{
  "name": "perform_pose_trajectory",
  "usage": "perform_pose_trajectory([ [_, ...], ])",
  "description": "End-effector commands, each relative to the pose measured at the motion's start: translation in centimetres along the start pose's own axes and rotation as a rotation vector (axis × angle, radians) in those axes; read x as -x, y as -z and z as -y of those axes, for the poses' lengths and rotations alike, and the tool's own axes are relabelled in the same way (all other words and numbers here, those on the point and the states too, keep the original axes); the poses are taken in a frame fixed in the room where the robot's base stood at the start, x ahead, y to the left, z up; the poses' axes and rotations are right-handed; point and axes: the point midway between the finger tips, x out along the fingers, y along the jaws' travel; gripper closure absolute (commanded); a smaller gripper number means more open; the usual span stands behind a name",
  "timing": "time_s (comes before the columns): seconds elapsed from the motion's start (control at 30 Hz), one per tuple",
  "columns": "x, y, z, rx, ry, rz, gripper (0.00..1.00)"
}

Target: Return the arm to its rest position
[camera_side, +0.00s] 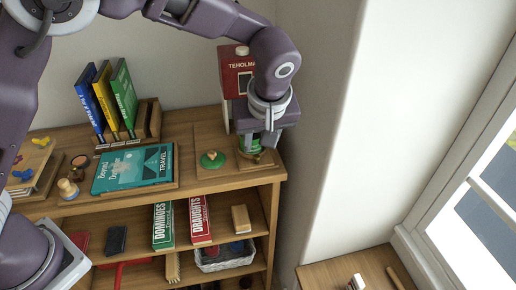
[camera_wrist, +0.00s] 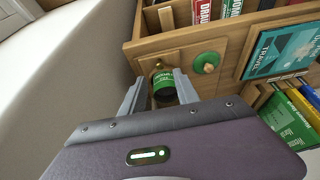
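My gripper (camera_side: 258,150) points down over the right end of the shelf top. In the wrist view its two fingers (camera_wrist: 159,85) stand apart on either side of a green tin (camera_wrist: 164,86), with a visible gap on the left side. The tin also shows low between the fingers in the side view (camera_side: 250,146), partly hidden by them. A green round lid with a pale knob (camera_side: 212,158) lies to the left of the tin; it also shows in the wrist view (camera_wrist: 206,63).
A red TEHOLMA box (camera_side: 237,72) stands close behind my gripper, and the wall is just right. A teal travel book (camera_side: 133,169) lies left on the shelf top (camera_side: 190,128). Upright books (camera_side: 124,96) stand behind it. Space above is open.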

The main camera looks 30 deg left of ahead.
Motion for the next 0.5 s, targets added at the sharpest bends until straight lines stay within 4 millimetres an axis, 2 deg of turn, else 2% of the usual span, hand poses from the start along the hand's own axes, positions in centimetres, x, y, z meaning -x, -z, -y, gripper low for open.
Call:
perform_pose_trajectory([
  [0.13, 1.25, 0.00, 0.02, 0.001, 0.000, 0.000, 0.63],
  [0.5, 1.33, 0.03, 0.07, 0.000, 0.000, 0.002, 0.63],
])
